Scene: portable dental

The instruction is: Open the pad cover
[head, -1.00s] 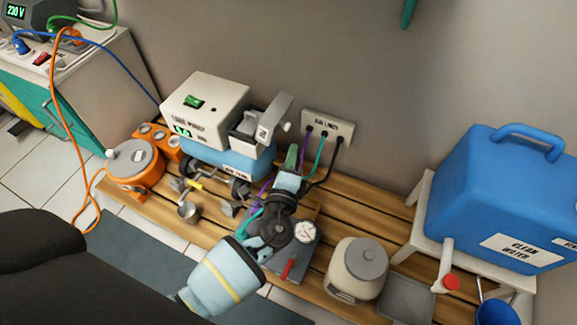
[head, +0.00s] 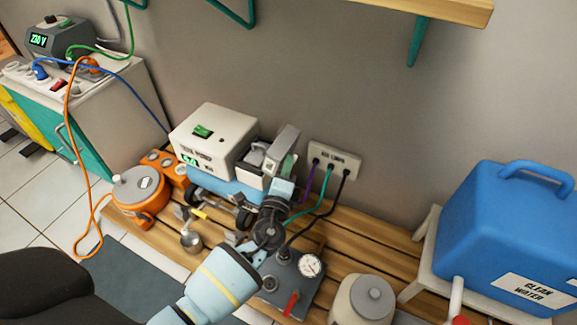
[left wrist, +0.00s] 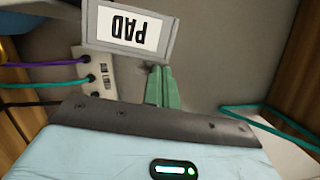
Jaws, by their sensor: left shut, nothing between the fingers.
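The pad cover (head: 283,147) is a grey flap standing raised and tilted above the small light box beside the white pump unit. In the left wrist view the cover (left wrist: 128,28) shows its white "PAD" label upside down. My left gripper (left wrist: 160,80) has green fingers, shut together and empty, just below the cover's lower right corner in that view. I cannot tell whether they touch it. In the head view the left gripper (head: 289,168) is right beside the cover, its fingertips partly hidden. My right gripper is not in view.
A wall outlet plate (head: 335,160) with purple, green and black lines is close to the right of the gripper. A gauge box (head: 290,285) and beige canister (head: 362,302) stand on the slatted bench. A blue water tank (head: 505,230) stands right.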

